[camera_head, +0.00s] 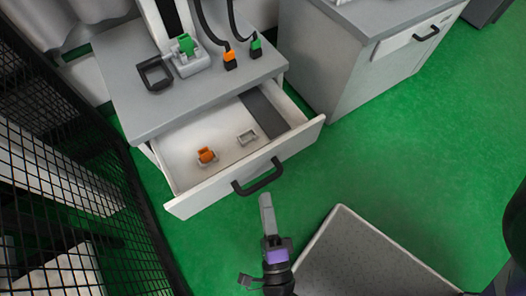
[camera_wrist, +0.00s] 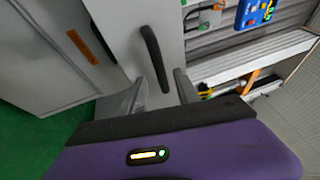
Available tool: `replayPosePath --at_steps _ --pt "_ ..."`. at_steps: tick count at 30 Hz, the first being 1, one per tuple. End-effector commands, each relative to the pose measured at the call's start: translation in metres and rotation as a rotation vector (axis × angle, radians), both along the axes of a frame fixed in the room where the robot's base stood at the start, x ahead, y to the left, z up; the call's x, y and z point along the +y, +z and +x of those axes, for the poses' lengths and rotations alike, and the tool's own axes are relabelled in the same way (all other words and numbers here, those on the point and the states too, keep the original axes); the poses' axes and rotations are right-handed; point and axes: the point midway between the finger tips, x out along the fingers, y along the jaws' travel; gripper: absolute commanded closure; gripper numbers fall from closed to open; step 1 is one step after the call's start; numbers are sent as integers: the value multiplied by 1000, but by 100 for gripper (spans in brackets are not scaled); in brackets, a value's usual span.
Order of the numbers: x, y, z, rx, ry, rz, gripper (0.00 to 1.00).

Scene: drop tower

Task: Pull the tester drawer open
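The tester drawer (camera_head: 182,204) stands pulled out from the grey-topped cabinet (camera_head: 130,75), its floor showing. Its black handle (camera_head: 258,178) is on the white front, and a black bar handle shows in the wrist view (camera_wrist: 152,55). My gripper (camera_head: 265,200) is just in front of the handle in the head view. In the wrist view my gripper (camera_wrist: 160,82) is open, with two grey fingers apart and the lower end of the handle between them. I cannot tell whether the fingers touch it.
The drawer holds an orange piece (camera_head: 206,156) and a small grey bracket (camera_head: 247,137). A second cabinet (camera_head: 345,60) stands to the right. Black mesh (camera_head: 70,150) runs along the left. A grey speckled panel (camera_head: 360,262) is at the bottom. Green floor (camera_head: 425,150) is clear at right.

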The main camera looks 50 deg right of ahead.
Motion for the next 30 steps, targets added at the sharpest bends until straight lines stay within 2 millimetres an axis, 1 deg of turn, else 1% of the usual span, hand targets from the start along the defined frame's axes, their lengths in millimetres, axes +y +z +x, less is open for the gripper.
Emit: replayPosePath --at_steps 3,7,26,29,30 --pt "9 -3 -11 1 -1 0 62" --pt "15 -4 -17 1 1 -1 62" --pt "15 -4 -17 1 2 -2 62" --pt "15 2 -19 21 21 -23 62" --pt "15 8 -20 40 39 -46 62"
